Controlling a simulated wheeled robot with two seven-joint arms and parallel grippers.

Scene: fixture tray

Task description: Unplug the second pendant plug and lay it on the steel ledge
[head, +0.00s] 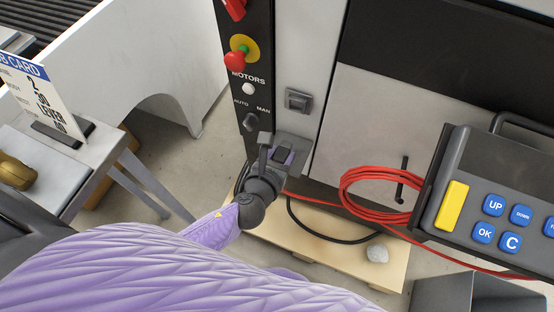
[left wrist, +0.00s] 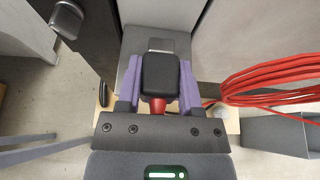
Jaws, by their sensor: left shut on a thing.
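The plug is a black block (left wrist: 160,76) with a red neck, seen in the left wrist view between the two purple fingers. My left gripper (head: 282,157) is shut on it, in front of the dark control column. A grey ledge-like plate (head: 298,142) juts out right by the gripper; in the left wrist view it lies behind the plug (left wrist: 130,50). I cannot tell whether the plug touches it. A grey socket (head: 298,99) sits on the cabinet face above, with nothing visibly plugged in. My right gripper is not in view.
A red cable coil (head: 375,195) hangs on a hook at the right, its line running toward the gripper. A pendant (head: 490,200) with blue keys is at the right. Switches and a red stop button (head: 235,62) line the column. A job-card table (head: 60,160) stands left.

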